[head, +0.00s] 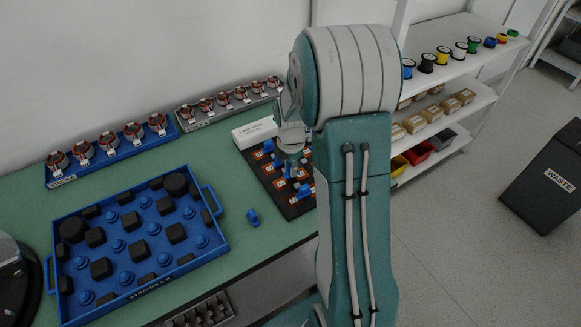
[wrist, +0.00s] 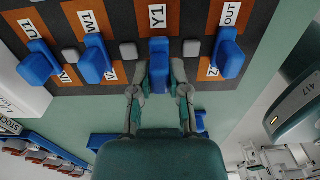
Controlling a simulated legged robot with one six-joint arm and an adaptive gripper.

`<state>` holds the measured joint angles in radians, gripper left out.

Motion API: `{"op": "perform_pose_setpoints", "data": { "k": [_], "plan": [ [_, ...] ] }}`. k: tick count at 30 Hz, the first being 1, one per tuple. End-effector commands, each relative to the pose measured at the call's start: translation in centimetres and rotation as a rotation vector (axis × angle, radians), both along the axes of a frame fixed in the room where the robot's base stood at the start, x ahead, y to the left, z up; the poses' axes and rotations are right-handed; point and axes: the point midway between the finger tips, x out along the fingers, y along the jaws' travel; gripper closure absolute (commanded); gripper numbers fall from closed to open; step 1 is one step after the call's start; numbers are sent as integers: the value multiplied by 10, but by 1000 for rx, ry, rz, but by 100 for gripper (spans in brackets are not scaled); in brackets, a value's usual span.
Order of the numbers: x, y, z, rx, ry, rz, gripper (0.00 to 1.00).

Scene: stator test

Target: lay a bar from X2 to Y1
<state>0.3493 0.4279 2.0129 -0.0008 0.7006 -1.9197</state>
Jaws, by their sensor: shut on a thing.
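My gripper (wrist: 160,78) is shut on a blue bar (wrist: 158,52) at the dark terminal board (wrist: 195,12). The bar is at the orange patch marked Y1 (wrist: 158,17) in the wrist view. I cannot tell whether it is seated or just above. In the head view my gripper (head: 291,165) is over the board (head: 301,208), partly hidden by my arm. Other blue bars stand near U1 (wrist: 38,65), near W1 (wrist: 95,62) and near OUT (wrist: 229,55). No X2 label is readable.
A loose blue piece (head: 253,217) lies on the green table (head: 235,250) left of the board. A blue tray (head: 220,237) of dark and blue parts fills the table's left. A white box (head: 255,133) and racks of stators (head: 230,100) stand behind.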

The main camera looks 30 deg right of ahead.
Motion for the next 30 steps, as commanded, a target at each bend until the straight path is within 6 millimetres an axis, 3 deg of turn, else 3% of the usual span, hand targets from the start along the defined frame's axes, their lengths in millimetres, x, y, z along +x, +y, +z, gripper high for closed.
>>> {"op": "perform_pose_setpoints", "data": {
  "k": [28,29,30],
  "plan": [
    [0,0,-14,0,0,0,100],
    [0,0,-14,0,0,0,74],
    [0,0,-14,0,0,0,56]
  ]
}}
